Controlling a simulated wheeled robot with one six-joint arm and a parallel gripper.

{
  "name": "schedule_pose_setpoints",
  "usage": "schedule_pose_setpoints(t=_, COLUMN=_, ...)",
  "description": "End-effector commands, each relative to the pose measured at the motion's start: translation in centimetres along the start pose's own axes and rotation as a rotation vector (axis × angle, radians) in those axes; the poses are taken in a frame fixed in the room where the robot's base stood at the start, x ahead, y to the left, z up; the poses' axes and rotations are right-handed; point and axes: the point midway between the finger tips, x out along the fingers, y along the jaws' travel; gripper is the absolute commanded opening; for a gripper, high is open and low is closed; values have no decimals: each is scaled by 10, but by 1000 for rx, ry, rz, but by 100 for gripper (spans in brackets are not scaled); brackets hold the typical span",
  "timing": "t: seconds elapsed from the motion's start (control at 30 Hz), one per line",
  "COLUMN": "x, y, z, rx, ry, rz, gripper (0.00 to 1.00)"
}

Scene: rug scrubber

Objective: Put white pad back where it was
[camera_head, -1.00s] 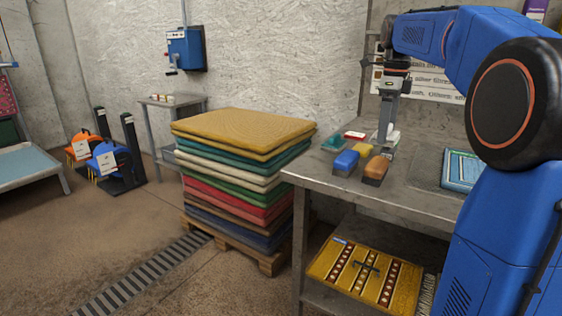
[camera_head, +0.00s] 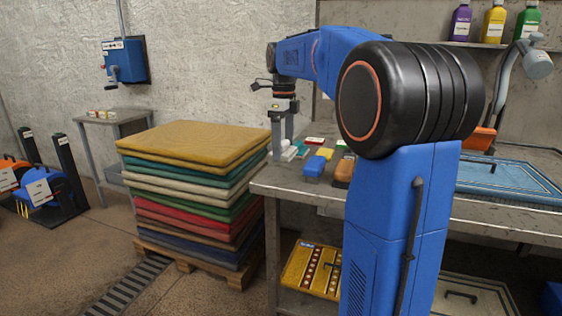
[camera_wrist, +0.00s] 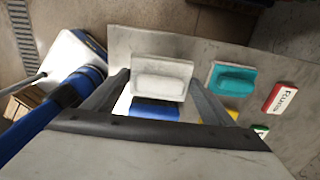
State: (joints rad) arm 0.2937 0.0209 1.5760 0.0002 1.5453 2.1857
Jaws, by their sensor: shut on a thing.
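The white pad (camera_head: 289,152) is between the fingers of my gripper (camera_head: 283,140), near the back left corner of the grey workbench. In the wrist view the white pad (camera_wrist: 160,82) lies across the space between both fingers, which are shut on it. A teal pad (camera_head: 302,149) is just to its right; the wrist view shows this teal pad (camera_wrist: 232,79) apart from the right finger. I cannot tell whether the white pad touches the bench.
A blue pad (camera_head: 315,167), a yellow pad (camera_head: 324,153), an orange-brown pad (camera_head: 343,173) and a red-and-white box (camera_head: 314,140) sit nearby on the bench. A stack of folded rugs (camera_head: 190,150) stands left of the bench.

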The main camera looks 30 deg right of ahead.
Motion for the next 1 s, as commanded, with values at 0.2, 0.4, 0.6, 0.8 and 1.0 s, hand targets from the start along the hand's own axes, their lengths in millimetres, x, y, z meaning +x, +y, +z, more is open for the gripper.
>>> schedule_pose_setpoints(t=0.2, x=13, y=0, z=0, rx=0, ry=0, rz=0, gripper=58)
schedule_pose_setpoints(t=0.4, x=40, y=0, z=0, rx=0, ry=1, rz=1, gripper=58)
schedule_pose_setpoints(t=0.6, x=48, y=0, z=0, rx=0, ry=-1, rz=-1, gripper=58)
schedule_pose_setpoints(t=0.8, x=49, y=0, z=0, rx=0, ry=0, rz=-1, gripper=58)
schedule_pose_setpoints(t=1.0, x=51, y=0, z=0, rx=0, ry=0, rz=-1, gripper=96)
